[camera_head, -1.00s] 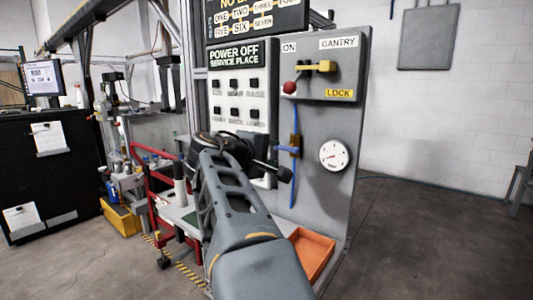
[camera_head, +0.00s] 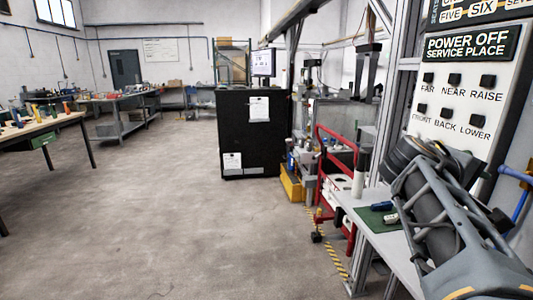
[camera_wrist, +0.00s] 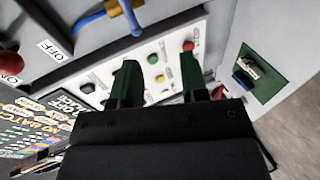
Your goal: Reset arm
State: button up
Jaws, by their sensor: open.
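My arm shows at the lower right of the head view, in front of the white button panel (camera_head: 455,100) marked "POWER OFF SERVICE PLACE". The gripper tips are not clear there. In the wrist view my gripper (camera_wrist: 158,72) is open, with two green fingers apart and nothing between them. Beyond the fingers is a white panel with yellow (camera_wrist: 153,58), green and red buttons. Whether the fingers touch it cannot be told.
A grey shelf with a green mat (camera_head: 378,219) lies beside my arm. A red frame (camera_head: 335,138) and a black cabinet (camera_head: 247,135) stand further back. A workbench (camera_head: 45,127) is at the far left. The floor (camera_head: 190,215) between is wide and clear.

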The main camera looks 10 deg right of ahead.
jog(key=a+f+y+p, duration=0.3)
jog(key=a+y+p, duration=0.1)
jog(key=a, duration=0.5)
jog(key=a+f+t+y+p, duration=0.1)
jog(key=a+f+y+p, duration=0.3)
jog(key=a, duration=0.5)
jog(key=a+f+t+y+p, duration=0.1)
jog(key=a+f+y+p, duration=0.2)
jog(key=a+y+p, duration=0.3)
jog(key=a+p, duration=0.2)
jog(key=a, duration=0.2)
jog(key=shift+s+f, duration=0.15)
jog(key=shift+f, duration=0.25)
